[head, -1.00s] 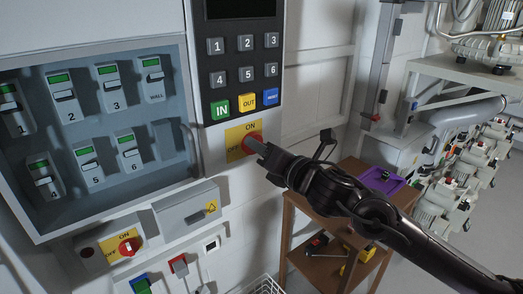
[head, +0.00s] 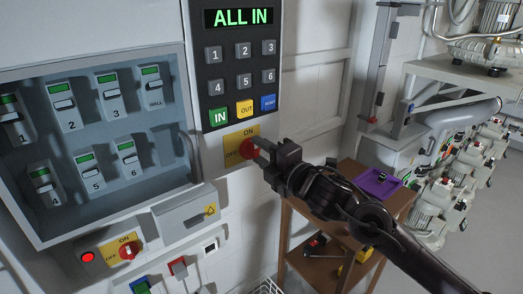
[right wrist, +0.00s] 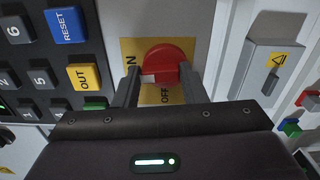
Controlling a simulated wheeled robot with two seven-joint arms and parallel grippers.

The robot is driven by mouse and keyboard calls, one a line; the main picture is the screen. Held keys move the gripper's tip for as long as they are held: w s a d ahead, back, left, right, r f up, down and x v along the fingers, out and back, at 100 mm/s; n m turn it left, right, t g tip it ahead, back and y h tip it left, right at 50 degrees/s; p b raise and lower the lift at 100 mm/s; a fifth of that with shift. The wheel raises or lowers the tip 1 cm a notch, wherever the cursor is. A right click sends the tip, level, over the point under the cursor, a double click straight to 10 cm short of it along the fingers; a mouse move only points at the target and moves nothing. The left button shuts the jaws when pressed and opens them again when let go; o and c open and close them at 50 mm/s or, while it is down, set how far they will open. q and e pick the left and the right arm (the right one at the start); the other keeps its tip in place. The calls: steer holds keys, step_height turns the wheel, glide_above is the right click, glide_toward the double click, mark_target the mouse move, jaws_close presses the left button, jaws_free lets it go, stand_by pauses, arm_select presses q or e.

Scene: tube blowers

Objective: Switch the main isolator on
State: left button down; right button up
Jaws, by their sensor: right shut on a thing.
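The main isolator is a red rotary knob (head: 248,149) on a yellow ON/OFF plate (head: 240,135), just below the keypad. My right gripper (head: 257,151) is shut on this knob, with one finger on each side of it. In the right wrist view the red knob (right wrist: 166,60) sits between the fingers of my right gripper (right wrist: 160,85). A pale mark on the knob lies on the side of the ON label. The keypad display (head: 238,17) reads "ALL IN" in green. My left gripper is not in view.
An open breaker box (head: 187,75) with several switches stands left of the keypad. Below it are a second red ON/OFF knob (head: 128,250) and a lit red lamp (head: 87,257). A brown shelf stand (head: 345,180) with a purple tray (head: 380,184) stands to the right.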

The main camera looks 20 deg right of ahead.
steer(key=shift+m, duration=0.5)
steer(key=o, duration=1)
steer(key=shift+s+d, duration=0.1)
steer(key=shift+s+d+f, duration=0.15)
steer(key=shift+s, duration=0.15)
steer(key=b+v, duration=0.2)
steer(key=v, duration=0.5)
